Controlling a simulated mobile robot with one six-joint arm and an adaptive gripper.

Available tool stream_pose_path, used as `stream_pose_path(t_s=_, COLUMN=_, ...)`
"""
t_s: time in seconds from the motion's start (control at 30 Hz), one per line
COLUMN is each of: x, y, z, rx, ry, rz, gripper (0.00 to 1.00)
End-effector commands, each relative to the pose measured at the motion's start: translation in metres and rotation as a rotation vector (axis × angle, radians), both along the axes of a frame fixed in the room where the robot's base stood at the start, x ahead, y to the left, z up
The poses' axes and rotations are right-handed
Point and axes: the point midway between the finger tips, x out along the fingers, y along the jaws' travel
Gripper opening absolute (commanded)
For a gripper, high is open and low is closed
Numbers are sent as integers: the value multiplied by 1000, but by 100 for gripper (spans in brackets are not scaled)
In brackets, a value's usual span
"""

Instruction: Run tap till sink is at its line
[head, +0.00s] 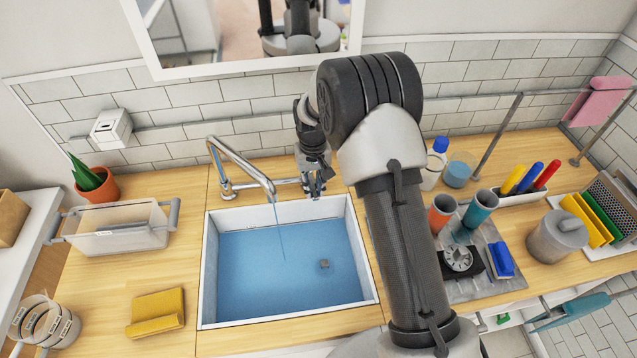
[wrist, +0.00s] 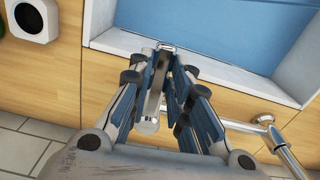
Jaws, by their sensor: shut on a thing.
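The white sink (head: 211,262) is set in the wooden counter and holds blue water (head: 280,262), with a band of bare wall above the surface. No fill line can be made out. The chrome tap (head: 240,160) arches over the back left of the sink, and a thin stream (head: 281,235) runs from its spout into the water. My gripper (head: 314,186) is at the right end of the tap's base, behind the sink's back rim. In the wrist view my gripper (wrist: 168,62) is shut on the chrome tap handle (wrist: 148,125), mostly hidden between the fingers.
A clear bin (head: 115,232), a potted plant (head: 95,183) and a yellow cloth (head: 156,308) are left of the sink. Cups (head: 441,212), a blue-capped bottle (head: 433,168) and a grey canister (head: 556,238) stand right. A rail runs along the tiled wall.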

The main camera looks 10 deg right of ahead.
Motion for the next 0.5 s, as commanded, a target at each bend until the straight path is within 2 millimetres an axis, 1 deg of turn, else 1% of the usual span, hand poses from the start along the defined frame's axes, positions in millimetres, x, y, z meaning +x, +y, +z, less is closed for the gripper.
stream_pose_path(t_s=0.2, x=0, y=5, z=0, rx=0, ry=-1, rz=-67, gripper=0)
stream_pose_path(t_s=0.5, x=0, y=7, z=0, rx=1, ry=-1, rz=-92, gripper=0)
